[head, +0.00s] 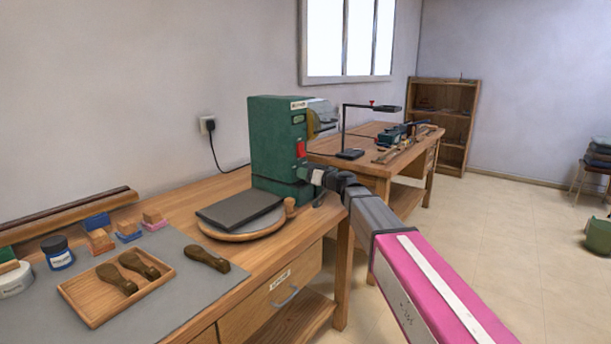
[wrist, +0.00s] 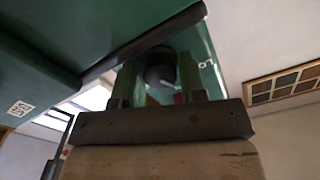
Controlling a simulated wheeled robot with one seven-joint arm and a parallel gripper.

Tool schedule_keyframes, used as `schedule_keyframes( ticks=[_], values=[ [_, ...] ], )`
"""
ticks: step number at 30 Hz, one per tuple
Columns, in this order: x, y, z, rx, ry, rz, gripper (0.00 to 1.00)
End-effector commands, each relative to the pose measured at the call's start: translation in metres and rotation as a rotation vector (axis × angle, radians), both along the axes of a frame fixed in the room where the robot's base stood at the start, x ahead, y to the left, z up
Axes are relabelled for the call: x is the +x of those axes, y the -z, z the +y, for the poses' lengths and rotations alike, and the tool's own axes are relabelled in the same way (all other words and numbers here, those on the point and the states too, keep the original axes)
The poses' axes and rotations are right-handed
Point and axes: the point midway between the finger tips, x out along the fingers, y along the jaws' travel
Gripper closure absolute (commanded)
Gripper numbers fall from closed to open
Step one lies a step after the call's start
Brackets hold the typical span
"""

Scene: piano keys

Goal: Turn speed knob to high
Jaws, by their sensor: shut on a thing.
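A green machine (head: 274,140) stands on the workbench against the wall, with a red switch (head: 300,149) on its front side. My gripper (head: 306,175) is at the lower part of that side, below the red switch. In the wrist view, a dark round knob (wrist: 160,66) sits between the two fingers of my gripper (wrist: 160,78), which are shut on it. The knob is partly hidden by the fingers. A pale line shows near its lower edge. In the head view my gripper hides the knob, and no speed markings can be read.
A round board with a dark slab (head: 240,207) lies on the bench below the machine. A second bench (head: 375,150) stands behind.

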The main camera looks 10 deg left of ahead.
Motion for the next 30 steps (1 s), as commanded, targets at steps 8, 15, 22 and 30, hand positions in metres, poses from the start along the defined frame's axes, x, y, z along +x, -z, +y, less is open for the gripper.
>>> schedule_keyframes(
  ticks=[8, 15, 22, 30],
  values=[
    [0.0, 0.0, 0.0, 0.013, 0.0, 0.031, 0.85],
    [0.0, 0.0, 0.0, 0.012, 0.0, 0.03, 0.36],
    [0.0, 0.0, 0.0, 0.012, 0.0, 0.03, 0.36],
    [-0.012, 0.0, -0.024, 0.012, 0.001, 0.03, 0.36]
  ],
)
